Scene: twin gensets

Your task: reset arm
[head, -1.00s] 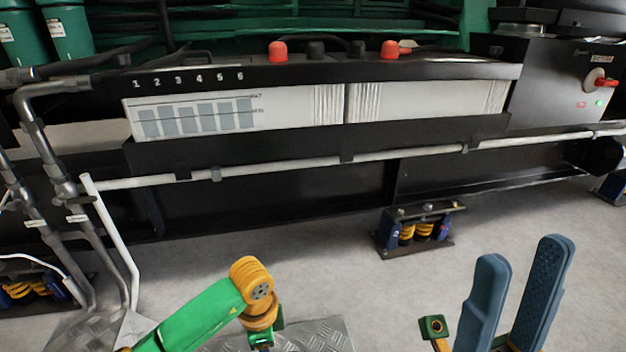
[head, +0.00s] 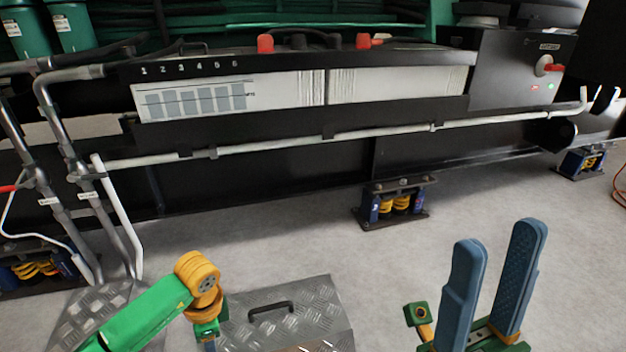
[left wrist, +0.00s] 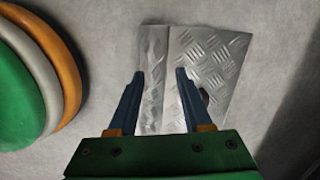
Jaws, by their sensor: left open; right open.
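My right gripper (head: 492,285) shows at the lower right of the head view, its two blue fingers pointing up, open and empty. My left arm comes in from the lower left of the head view, green with an orange joint; its fingers are not visible there. In the left wrist view my left gripper (left wrist: 160,75) is open, with its two dark blue fingers spread and nothing between them. A grey diamond-plate surface (left wrist: 212,55) lies beyond its fingertips.
A genset's black frame with battery boxes (head: 400,85) runs across the back. A red rotary switch (head: 549,65) sits on the control box at right. Spring mounts (head: 395,204) stand on the floor. A diamond-plate cover with a black handle (head: 290,320) lies in front. Grey floor is clear between.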

